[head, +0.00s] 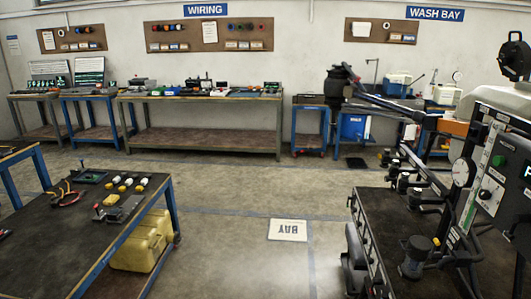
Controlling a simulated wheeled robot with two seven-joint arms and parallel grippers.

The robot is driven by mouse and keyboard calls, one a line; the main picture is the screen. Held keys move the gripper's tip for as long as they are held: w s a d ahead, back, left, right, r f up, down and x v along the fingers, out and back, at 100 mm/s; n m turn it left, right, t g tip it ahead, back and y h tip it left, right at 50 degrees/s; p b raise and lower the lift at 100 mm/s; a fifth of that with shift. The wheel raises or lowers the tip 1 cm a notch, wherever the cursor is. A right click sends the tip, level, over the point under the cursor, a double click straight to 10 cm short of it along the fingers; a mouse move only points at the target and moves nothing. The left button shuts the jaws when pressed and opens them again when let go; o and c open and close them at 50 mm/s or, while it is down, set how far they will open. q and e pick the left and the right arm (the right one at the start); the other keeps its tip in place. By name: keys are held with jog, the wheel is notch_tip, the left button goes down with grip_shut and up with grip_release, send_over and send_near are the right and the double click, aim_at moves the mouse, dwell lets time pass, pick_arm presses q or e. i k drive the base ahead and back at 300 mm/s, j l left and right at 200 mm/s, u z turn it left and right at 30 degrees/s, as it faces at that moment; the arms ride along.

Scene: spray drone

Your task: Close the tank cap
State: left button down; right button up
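The spray drone stands at the right, cut off by the picture's edge. Its white tank (512,97) shows at the far right. A black round part that looks like the tank cap (515,57) stands upright above the tank, tilted open. The tank's opening is not clearly visible. A dark drone arm (392,104) reaches left from the body to a black motor (340,82). Neither of my grippers is in view.
A dark-topped cart (385,215) with pumps, a gauge (463,172) and a control panel (505,170) stands at the right. A blue-framed table (50,245) with tools is at the left. Benches line the back wall.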

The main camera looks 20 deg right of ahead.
aim_at(519, 51)
jog(key=i+z, duration=0.2)
jog(key=z, duration=0.2)
jog(key=i+z, duration=0.15)
jog(key=z, duration=0.25)
jog(key=i+j+z, duration=0.15)
jog(key=z, duration=0.25)
jog(key=i+j+z, duration=0.15)
jog(key=z, duration=0.25)
jog(key=i+j+z, duration=0.25)
jog(key=z, duration=0.15)
jog(key=i+j+z, duration=0.15)
jog(key=z, duration=0.25)
jog(key=i+j+z, duration=0.15)
jog(key=j+z, duration=0.2)
jog(key=j, duration=0.15)
jog(key=i+j+z, duration=0.1)
jog(key=j+z, duration=0.3)
jog(key=i+j+z, duration=0.1)
jog(key=j+z, duration=0.15)
jog(key=j, duration=0.2)
jog(key=j+z, duration=0.2)
jog(key=j, duration=0.2)
